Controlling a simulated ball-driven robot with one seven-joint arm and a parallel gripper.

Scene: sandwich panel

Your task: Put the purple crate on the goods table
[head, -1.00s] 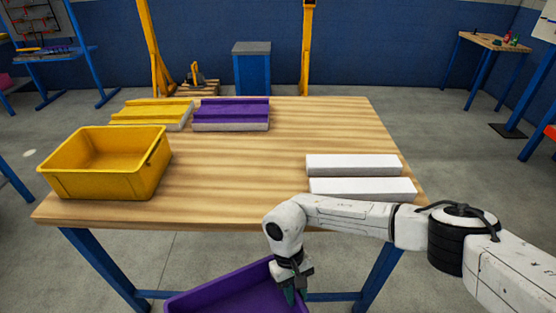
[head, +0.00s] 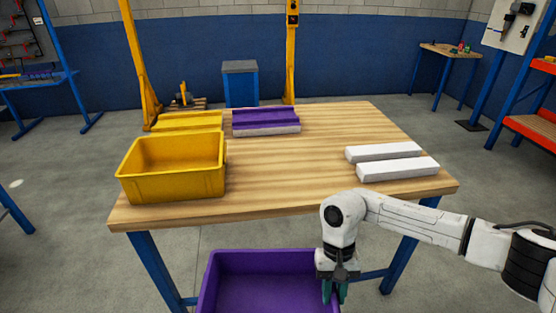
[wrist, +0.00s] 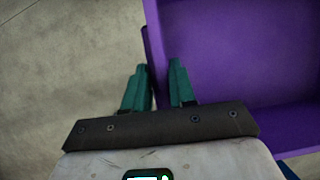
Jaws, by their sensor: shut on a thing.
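The purple crate (head: 265,282) is in front of the wooden goods table (head: 290,190), below its top and cut off by the lower edge of the head view. It also shows in the wrist view (wrist: 240,60), empty where visible. My gripper (head: 334,290) is shut on the crate's right wall in the head view. In the wrist view the green fingertips of my gripper (wrist: 157,75) straddle that wall, one inside the crate and one outside. Whether the crate touches the floor cannot be seen.
On the table stand a yellow crate (head: 172,168) at the front left, yellow (head: 188,121) and purple (head: 265,117) panels at the back left, and two white blocks (head: 398,168) at the right. The middle and front centre of the tabletop are clear. Blue table legs (head: 160,265) stand behind the crate.

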